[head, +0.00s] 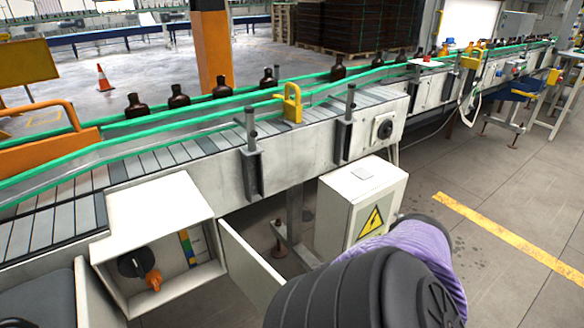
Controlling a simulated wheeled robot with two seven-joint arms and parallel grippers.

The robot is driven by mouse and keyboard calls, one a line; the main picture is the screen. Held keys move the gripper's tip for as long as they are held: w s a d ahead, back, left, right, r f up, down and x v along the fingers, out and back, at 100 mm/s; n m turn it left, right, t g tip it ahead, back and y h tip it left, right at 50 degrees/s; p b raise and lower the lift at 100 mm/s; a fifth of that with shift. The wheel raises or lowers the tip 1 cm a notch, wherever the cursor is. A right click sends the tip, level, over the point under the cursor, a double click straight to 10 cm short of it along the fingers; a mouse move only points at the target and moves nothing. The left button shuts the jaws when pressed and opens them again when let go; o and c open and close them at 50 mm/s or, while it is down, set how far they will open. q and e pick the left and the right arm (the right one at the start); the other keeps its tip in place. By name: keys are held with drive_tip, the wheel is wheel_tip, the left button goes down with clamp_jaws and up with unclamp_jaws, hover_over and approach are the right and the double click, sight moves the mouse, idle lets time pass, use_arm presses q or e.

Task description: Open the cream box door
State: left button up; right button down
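A cream box (160,205) hangs below the conveyor at the lower left, its front open toward me. Inside it are a dark round knob with an orange handle (152,279) and a strip of coloured bands (188,248). A cream door panel (250,268) stands swung out at the box's right side. Another pale panel (98,297) shows at the box's lower left; whether it belongs to the box I cannot tell. My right arm's black and purple links fill the bottom centre-right and hide part of the floor. Neither gripper is in view.
A second cream cabinet (352,203) with a yellow warning triangle (370,222) stands right of the open box, partly behind my arm. The conveyor (200,150) with green rails and brown bottles (222,87) runs above. Floor at right is clear, with a yellow line (510,236).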

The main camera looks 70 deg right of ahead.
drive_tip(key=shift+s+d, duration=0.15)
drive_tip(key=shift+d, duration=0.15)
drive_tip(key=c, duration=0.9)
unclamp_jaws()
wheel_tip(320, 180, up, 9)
drive_tip(key=p, duration=0.7)
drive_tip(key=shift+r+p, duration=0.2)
drive_tip(key=shift+p, duration=0.15)
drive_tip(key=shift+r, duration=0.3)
